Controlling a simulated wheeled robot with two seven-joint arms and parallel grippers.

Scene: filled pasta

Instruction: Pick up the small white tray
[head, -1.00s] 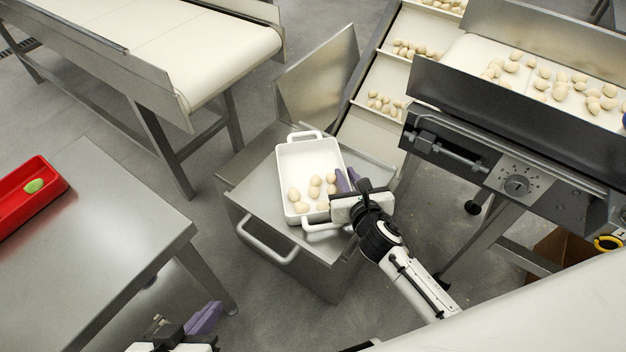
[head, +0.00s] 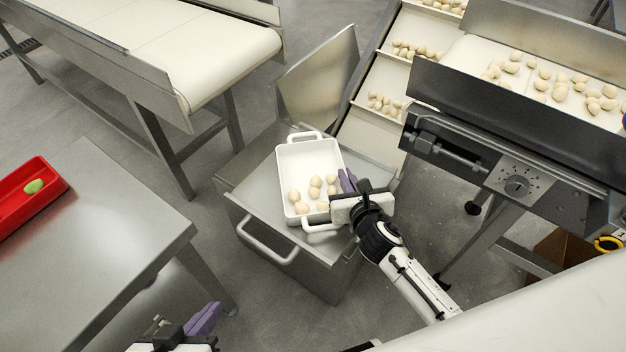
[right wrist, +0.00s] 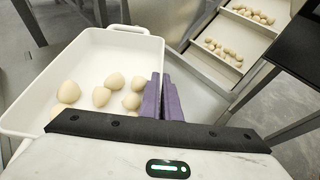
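The small white tray (head: 291,163) is a rectangular dish with a loop handle at each end. It sits level on the grey metal stand, and several pale round pasta pieces (head: 315,181) lie in its near half. My right gripper (head: 347,181) is at the tray's right side wall. In the right wrist view its purple fingers (right wrist: 161,98) are close together, with the rim of the tray (right wrist: 161,52) running in between them. My left gripper (head: 205,318) is at the bottom edge, away from the tray; its finger gap is unclear.
A grey table (head: 110,235) on the left bears a red tray (head: 52,172) with a green piece. A conveyor (head: 215,55) stands at the back left. A sloped chute (head: 375,128) with pasta and a machine (head: 500,170) stand close on the right.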

